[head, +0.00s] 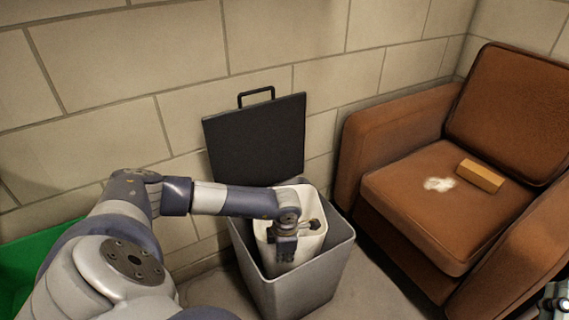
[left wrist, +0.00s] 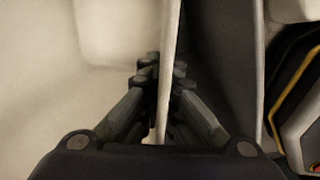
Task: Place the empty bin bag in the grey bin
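The grey bin (head: 300,292) stands on the floor by the wall, its dark lid (head: 255,137) raised at the back. The white bin bag (head: 312,240) looks like an open, stiff-walled liner. It sits upright in the bin's mouth, with its top edge above the bin's rim; its bottom is hidden. My left gripper (head: 284,250) is at the bag's near side. In the left wrist view, its fingers (left wrist: 160,75) close from both sides on the bag's thin white wall (left wrist: 170,30). Part of what seems to be my right gripper (head: 555,302) shows at the lower right corner, cut off.
A brown armchair (head: 415,190) stands close to the bin's right, with a tan block (head: 480,176) and a white patch (head: 438,184) on its seat. A green object (head: 30,255) is at the left edge. A block wall (head: 290,40) closes off the back.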

